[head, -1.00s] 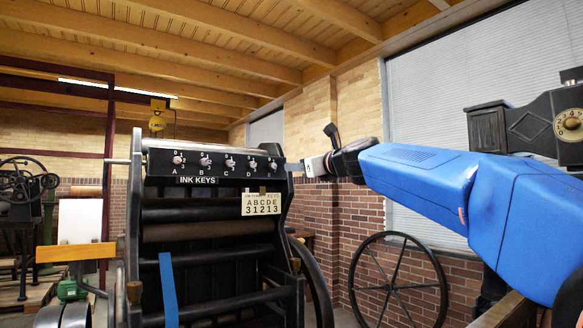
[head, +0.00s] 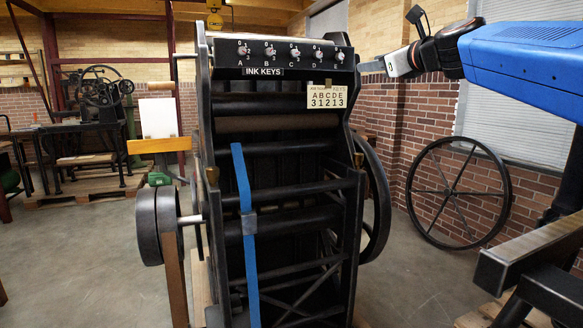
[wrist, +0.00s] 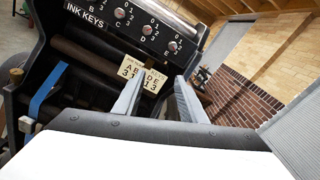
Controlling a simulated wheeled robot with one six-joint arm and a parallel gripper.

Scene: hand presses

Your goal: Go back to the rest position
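My gripper (head: 368,66) is at the right of the black hand press (head: 270,205), level with its ink key panel (head: 280,53). In the wrist view its two pale fingers (wrist: 160,80) stand apart with nothing visible between them. The panel carries a row of small knobs over letters; the rightmost one (head: 339,56) is closest to my gripper in the head view. A cream card (head: 327,96) below the panel reads ABCDE over 31213. The panel also shows at the top of the wrist view (wrist: 100,22).
A blue strap (head: 246,210) hangs down the press front. A spoked wheel (head: 459,193) leans by the brick wall at right. Another machine (head: 100,100) stands on a pallet at back left. Grey floor (head: 80,255) is open at left.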

